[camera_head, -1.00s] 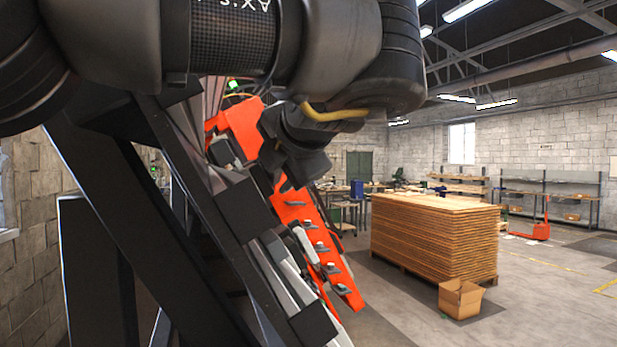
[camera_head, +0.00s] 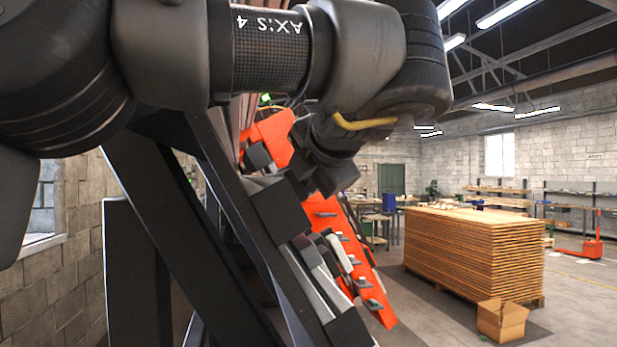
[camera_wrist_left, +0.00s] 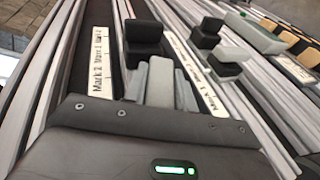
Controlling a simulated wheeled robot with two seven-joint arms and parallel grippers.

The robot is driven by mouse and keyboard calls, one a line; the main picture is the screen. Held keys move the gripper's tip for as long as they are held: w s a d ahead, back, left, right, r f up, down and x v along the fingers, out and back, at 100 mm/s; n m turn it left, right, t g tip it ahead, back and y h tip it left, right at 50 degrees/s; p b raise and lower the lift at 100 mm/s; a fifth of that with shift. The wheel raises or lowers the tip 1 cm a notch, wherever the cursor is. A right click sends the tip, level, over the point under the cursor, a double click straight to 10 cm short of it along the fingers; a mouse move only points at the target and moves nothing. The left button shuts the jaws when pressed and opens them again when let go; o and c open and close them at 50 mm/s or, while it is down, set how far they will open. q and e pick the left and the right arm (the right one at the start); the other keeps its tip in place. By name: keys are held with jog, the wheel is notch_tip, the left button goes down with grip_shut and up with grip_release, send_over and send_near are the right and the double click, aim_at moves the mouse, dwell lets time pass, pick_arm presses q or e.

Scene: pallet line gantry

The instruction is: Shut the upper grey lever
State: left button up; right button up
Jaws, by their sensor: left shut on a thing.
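My left gripper (camera_head: 328,180) reaches down from the upper left onto the sloping rail panel in the head view. Its fingertips are mostly hidden there. In the left wrist view its dark housing fills the bottom, and the gripper is shut on a grey piece (camera_wrist_left: 161,82), which I take to be the grey lever. A black block (camera_wrist_left: 143,38) stands just beyond it. White label strips (camera_wrist_left: 101,68) with printed marks run along the rails on both sides. The lever's angle cannot be told. My right gripper is not in view.
Other black and grey blocks (camera_wrist_left: 228,62) sit on the rails to the right. An orange panel (camera_head: 335,222) with small knobs lies along the slope. A stack of boards (camera_head: 475,255) and a cardboard box (camera_head: 502,320) stand on the floor at right, with open floor around them.

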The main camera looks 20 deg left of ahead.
pick_arm(q)
jog(key=shift+r+g+h+p, duration=0.3)
jog(key=shift+h+p, duration=0.1)
jog(key=shift+p, duration=0.45)
jog(key=shift+o, duration=0.2)
jog(key=shift+f+m+g+h+p, duration=0.1)
jog(key=shift+m+g+h+p, duration=0.2)
jog(key=shift+m+h+p, duration=0.2)
jog(key=shift+m+g+h, duration=1)
jog(key=shift+g+h, duration=0.4)
jog(key=shift+h, duration=0.5)
jog(key=o, duration=1)
jog(key=shift+c, duration=0.2)
jog(key=shift+f, duration=0.1)
jog(key=shift+s, duration=0.1)
